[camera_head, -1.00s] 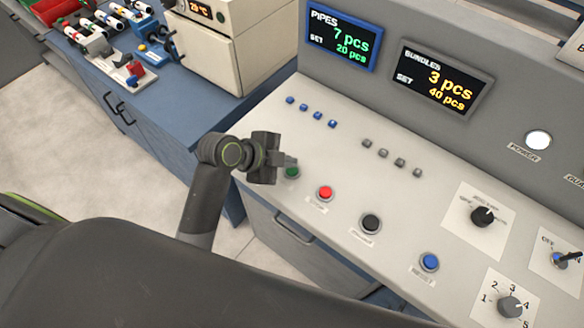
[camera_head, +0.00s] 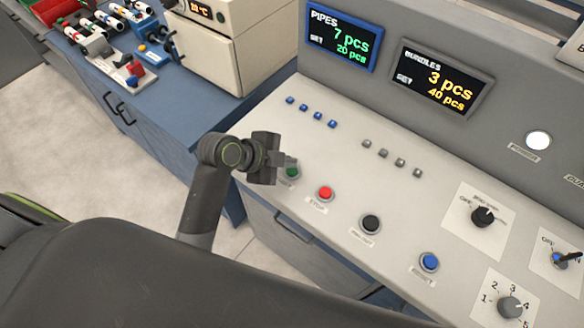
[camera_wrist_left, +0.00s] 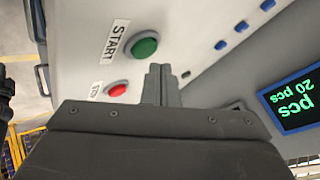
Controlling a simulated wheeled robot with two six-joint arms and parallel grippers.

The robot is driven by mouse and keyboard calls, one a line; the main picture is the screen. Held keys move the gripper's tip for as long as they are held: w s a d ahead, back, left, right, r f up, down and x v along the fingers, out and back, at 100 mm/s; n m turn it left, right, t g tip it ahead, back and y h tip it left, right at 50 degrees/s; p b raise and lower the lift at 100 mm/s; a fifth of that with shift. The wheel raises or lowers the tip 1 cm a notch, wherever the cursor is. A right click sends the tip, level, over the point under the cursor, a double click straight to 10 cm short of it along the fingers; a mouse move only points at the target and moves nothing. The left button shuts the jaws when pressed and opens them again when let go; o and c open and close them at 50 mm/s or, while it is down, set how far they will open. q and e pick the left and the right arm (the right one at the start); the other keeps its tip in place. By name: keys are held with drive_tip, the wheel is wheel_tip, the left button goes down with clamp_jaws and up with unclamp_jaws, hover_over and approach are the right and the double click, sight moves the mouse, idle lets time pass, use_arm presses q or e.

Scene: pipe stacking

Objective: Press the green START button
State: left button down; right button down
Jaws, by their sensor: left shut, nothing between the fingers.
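The green START button (camera_head: 292,172) is on the left front of the sloped grey console, partly covered by my left gripper in the head view. In the left wrist view the green button (camera_wrist_left: 144,46) shows whole, with its START label (camera_wrist_left: 115,41) beside it. My left gripper (camera_head: 288,160) is shut and empty. Its fingertips are at the button's upper edge in the head view. In the left wrist view the shut fingers (camera_wrist_left: 160,72) end close beside the button. I cannot tell whether they touch the panel. My right gripper is not in view.
A red button (camera_head: 325,193), a black button (camera_head: 370,223) and a blue button (camera_head: 429,262) follow along the panel. Small blue buttons (camera_head: 311,111) lie behind the gripper. Displays (camera_head: 343,35) stand at the back. A blue cabinet (camera_head: 150,105) is at left.

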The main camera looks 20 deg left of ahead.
sight(287, 172)
use_arm(q)
drive_tip(key=shift+f, duration=0.1)
idle(0.4)
drive_tip(key=shift+f, duration=0.3)
drive_tip(key=shift+f+b, duration=0.4)
drive_tip(key=shift+b, duration=0.05)
idle(0.5)
idle(0.3)
drive_tip(key=shift+r+p, duration=0.8)
drive_tip(key=shift+p, duration=0.05)
drive_tip(key=shift+r, duration=0.15)
wheel_tip(287, 172, up, 5)
drive_tip(key=p, duration=0.5)
idle(0.4)
